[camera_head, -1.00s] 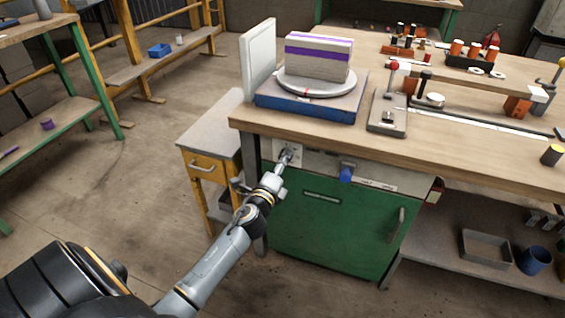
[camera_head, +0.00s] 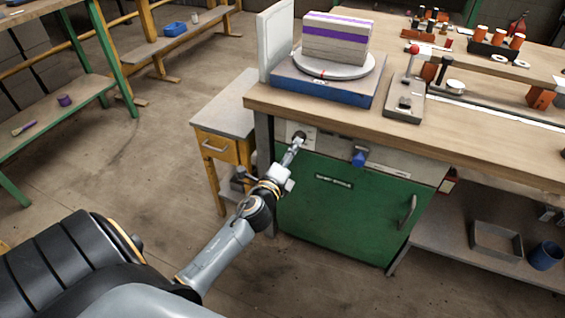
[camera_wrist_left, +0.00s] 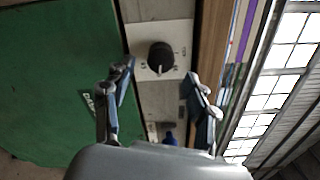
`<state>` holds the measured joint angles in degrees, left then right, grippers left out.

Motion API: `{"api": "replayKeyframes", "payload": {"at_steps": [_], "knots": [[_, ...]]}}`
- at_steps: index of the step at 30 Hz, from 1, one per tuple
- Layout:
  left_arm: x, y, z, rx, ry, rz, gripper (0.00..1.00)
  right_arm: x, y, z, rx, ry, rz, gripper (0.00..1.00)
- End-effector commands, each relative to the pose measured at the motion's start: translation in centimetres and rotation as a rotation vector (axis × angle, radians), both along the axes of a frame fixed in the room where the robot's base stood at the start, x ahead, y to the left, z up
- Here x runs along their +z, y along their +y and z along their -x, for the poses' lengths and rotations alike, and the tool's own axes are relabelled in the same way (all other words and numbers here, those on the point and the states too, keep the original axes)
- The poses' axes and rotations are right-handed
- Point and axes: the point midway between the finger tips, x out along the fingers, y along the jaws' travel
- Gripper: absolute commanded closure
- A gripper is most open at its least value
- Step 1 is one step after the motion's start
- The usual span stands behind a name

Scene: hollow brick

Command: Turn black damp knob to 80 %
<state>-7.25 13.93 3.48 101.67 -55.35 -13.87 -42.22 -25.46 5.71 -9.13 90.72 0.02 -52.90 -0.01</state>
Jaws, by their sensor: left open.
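The black damp knob (camera_wrist_left: 160,57) sits on a pale plate on the cabinet's upper panel, with a light pointer mark and small lettering around it. In the head view the knob (camera_head: 300,135) is small, at the panel's left end, just beyond my left gripper (camera_head: 297,144). In the left wrist view my left gripper (camera_wrist_left: 160,92) is open and empty. Its two fingers are spread on either side below the knob, and I see no contact with it. The percent lettering is too small to read. My right gripper is in no view.
A blue knob (camera_head: 359,157) sits farther right on the same panel. The green cabinet door (camera_head: 345,210) is below. The wooden bench top (camera_head: 430,135) overhangs the panel, with a turntable (camera_head: 333,66) bearing a striped block above. A yellow drawer cabinet (camera_head: 218,149) stands to the left.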

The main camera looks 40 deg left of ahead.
Motion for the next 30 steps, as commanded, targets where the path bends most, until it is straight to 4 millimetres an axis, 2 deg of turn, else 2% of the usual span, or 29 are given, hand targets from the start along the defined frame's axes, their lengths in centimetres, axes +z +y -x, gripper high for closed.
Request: {"api": "replayKeyframes", "payload": {"at_steps": [1, 6, 12, 18, 30], "knots": [[-0.2, -0.4, 1.3, -0.001, 0.003, 0.003, 0.42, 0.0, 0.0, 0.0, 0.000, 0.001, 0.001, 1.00], [-0.2, -1.1, 4.7, 0.001, 0.004, 0.003, 0.42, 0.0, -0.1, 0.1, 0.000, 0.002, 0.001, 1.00], [-0.1, -1.8, 7.4, 0.001, 0.001, 0.002, 0.42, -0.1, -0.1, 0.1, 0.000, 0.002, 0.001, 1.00], [0.0, -2.0, 8.2, -0.001, 0.000, 0.001, 0.42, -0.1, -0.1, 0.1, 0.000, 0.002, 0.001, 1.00], [0.0, -2.0, 8.2, -0.001, 0.000, 0.000, 0.42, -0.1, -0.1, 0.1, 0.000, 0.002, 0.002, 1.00]]}}
